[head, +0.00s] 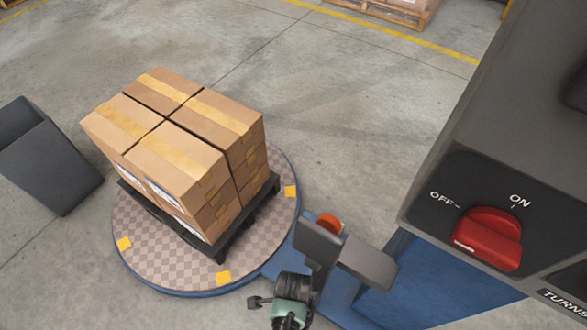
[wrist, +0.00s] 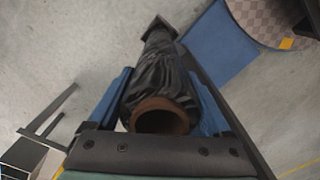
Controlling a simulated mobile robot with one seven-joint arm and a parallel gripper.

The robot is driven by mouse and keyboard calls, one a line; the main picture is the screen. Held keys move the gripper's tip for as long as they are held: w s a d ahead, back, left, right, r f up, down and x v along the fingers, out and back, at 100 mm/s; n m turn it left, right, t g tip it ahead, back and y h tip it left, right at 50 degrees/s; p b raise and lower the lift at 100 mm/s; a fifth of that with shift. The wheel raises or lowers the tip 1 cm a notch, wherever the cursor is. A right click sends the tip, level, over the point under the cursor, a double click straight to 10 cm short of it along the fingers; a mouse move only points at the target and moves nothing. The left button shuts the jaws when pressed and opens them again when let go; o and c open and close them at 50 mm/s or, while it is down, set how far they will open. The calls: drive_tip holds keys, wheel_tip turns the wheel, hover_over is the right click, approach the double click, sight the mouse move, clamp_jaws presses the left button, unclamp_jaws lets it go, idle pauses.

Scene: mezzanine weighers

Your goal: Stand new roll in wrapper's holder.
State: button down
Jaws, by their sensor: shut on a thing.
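My gripper (wrist: 164,96) is shut on a black film roll (wrist: 160,72), with a blue finger on each side. The brown open core (wrist: 160,117) of the roll faces the wrist camera. The roll's far end lies close to a dark square plate (wrist: 161,25); I cannot tell whether they touch. In the head view my green and black gripper (head: 290,308) is at the bottom, beside the dark grey parts of the wrapper (head: 318,242). An orange disc (head: 330,223) shows behind them. I cannot make out the holder's seat clearly.
A pallet of taped cardboard boxes (head: 175,150) stands on the round turntable (head: 135,262). A red knob (head: 490,238) is on the grey control panel at right. Open concrete floor lies behind the turntable.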

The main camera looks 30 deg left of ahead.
drive_tip(key=shift+w, duration=0.1)
drive_tip(key=shift+f, duration=0.2)
unclamp_jaws()
wheel_tip(320, 180, up, 12)
drive_tip(key=p, duration=0.3)
drive_tip(key=shift+r+p, duration=0.15)
drive_tip(key=shift+p, duration=0.25)
